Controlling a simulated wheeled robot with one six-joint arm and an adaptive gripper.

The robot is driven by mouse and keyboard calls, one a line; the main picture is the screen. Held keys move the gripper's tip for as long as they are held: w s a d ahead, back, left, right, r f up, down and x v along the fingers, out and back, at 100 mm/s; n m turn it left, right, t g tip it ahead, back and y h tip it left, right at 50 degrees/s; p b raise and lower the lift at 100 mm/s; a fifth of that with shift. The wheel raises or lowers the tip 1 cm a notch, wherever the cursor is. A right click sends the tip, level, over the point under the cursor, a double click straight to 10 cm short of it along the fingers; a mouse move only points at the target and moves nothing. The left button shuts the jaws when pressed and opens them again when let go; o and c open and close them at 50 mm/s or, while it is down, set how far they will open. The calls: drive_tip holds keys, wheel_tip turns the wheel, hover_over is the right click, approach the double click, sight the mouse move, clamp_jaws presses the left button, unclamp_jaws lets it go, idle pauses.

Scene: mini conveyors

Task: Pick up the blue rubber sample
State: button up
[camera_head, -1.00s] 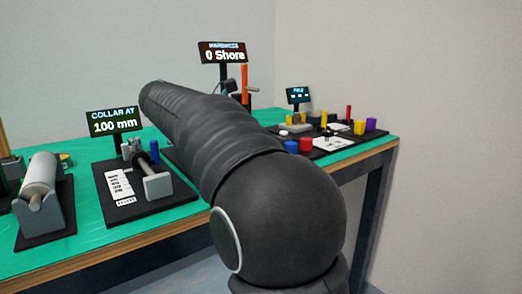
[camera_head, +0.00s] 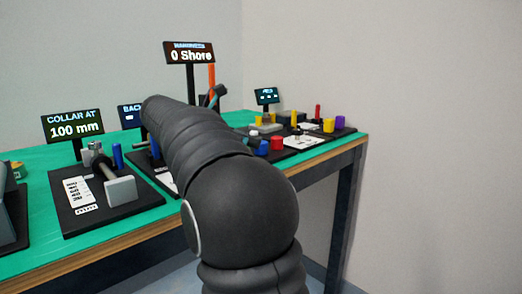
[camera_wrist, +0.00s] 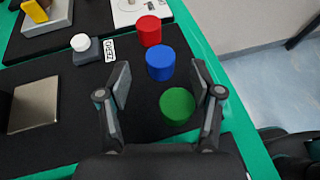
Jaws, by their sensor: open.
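The blue rubber sample (camera_wrist: 160,63) is a short cylinder on a black mat in the wrist view, between a red cylinder (camera_wrist: 149,31) and a green cylinder (camera_wrist: 178,105). In the head view the blue sample (camera_head: 262,147) shows just right of my arm. My gripper (camera_wrist: 160,82) is open and empty. In the wrist view its fingers stand on either side, with the green cylinder between them and the blue one just beyond, near the line of the fingertips. My arm hides the gripper in the head view.
A metal block (camera_wrist: 35,104) lies left on the mat. A small block with a white button (camera_wrist: 81,43) stands beside a label. The green table's edge (camera_wrist: 210,62) runs close on the right. The hardness display (camera_head: 189,53) stands behind my arm.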

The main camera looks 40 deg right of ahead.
sight(261, 148)
drive_tip(key=x, duration=0.5)
drive_tip(key=shift+b, duration=0.35)
drive_tip(key=shift+a, duration=0.1)
drive_tip(key=c, duration=1.1)
